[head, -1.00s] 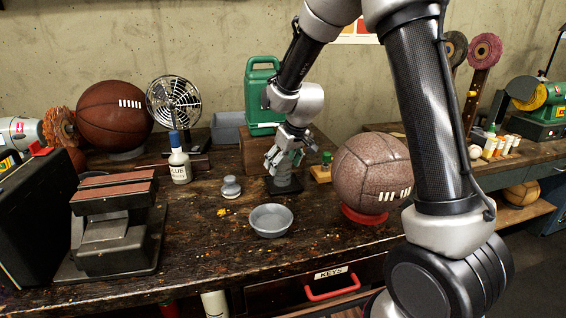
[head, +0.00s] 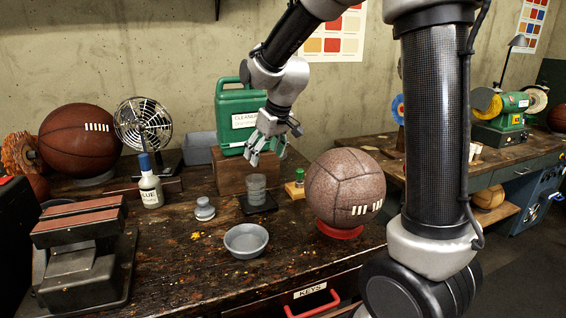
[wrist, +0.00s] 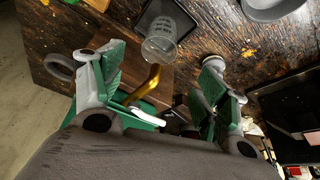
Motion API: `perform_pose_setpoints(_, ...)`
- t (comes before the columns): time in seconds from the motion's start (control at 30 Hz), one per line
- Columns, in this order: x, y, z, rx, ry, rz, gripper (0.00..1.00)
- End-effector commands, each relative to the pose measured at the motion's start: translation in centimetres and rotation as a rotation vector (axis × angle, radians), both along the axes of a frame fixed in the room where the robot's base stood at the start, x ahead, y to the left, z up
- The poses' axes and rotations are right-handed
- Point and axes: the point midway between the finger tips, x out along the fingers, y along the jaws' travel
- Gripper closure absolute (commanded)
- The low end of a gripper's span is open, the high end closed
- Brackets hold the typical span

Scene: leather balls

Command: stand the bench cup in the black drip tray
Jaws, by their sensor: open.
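The bench cup (head: 257,188) is grey and stands upright on the black drip tray (head: 268,208) near the middle of the bench in the head view. The cup (wrist: 160,42) and part of the tray (wrist: 146,20) also show at the top of the wrist view. My gripper (head: 267,151) is open and empty, above the cup and apart from it. Its spread green-padded fingers (wrist: 162,82) show in the wrist view with nothing held between them.
A wooden block (head: 233,178) and green cleaner jug (head: 232,105) stand behind the tray. A speckled ball (head: 345,187) on a red ring is to the right. A grey bowl (head: 246,240) and small grey weight (head: 204,209) are in front and left.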

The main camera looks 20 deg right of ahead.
Motion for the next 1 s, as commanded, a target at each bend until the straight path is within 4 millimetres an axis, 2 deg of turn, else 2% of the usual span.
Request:
perform_pose_setpoints(0.17,-0.9,-0.7,0.9,0.001,-0.003,-0.012,0.26)
perform_pose_setpoints(0.27,-3.8,-2.6,2.8,0.003,-0.004,-0.050,0.26)
perform_pose_setpoints(0.43,-12.7,-7.3,6.4,0.005,0.000,-0.164,0.26)
perform_pose_setpoints(0.6,-21.5,-10.8,7.2,0.003,0.007,-0.277,0.26)
perform_pose_setpoints(0.7,-25.7,-12.1,6.9,0.001,0.011,-0.337,0.26)
perform_pose_setpoints(0.83,-28.9,-12.9,6.2,-0.002,0.016,-0.382,0.26)
perform_pose_setpoints(1.0,-29.9,-13.2,6.0,-0.002,0.019,-0.399,0.26)
